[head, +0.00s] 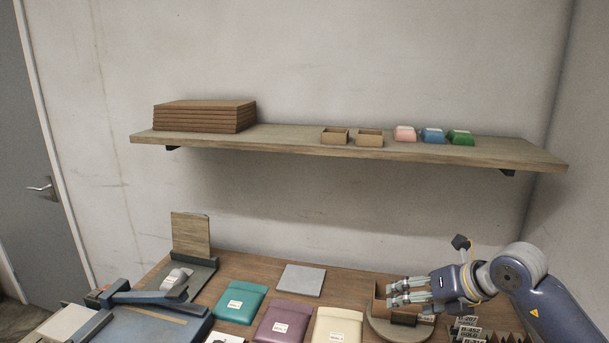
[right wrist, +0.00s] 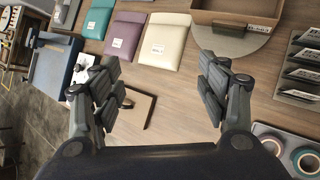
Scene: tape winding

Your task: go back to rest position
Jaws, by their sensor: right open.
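My right gripper (head: 408,292) reaches in from the right, above the right part of the wooden table (head: 345,288). In the right wrist view its two fingers (right wrist: 165,88) are spread wide with nothing between them. A brown box (head: 379,300) on a round grey plate (head: 380,323) is partly hidden behind the gripper in the head view. In the right wrist view the box (right wrist: 236,10) lies beyond the fingers at the top. My left gripper is not in view.
Teal (head: 240,303), purple (head: 284,320) and cream (head: 338,325) pouches lie mid-table near a grey square (head: 301,280). A blue device (head: 160,312) stands left. Labelled holders (head: 467,326) stand right. A wall shelf (head: 300,148) bears stacked boards, small boxes and coloured items.

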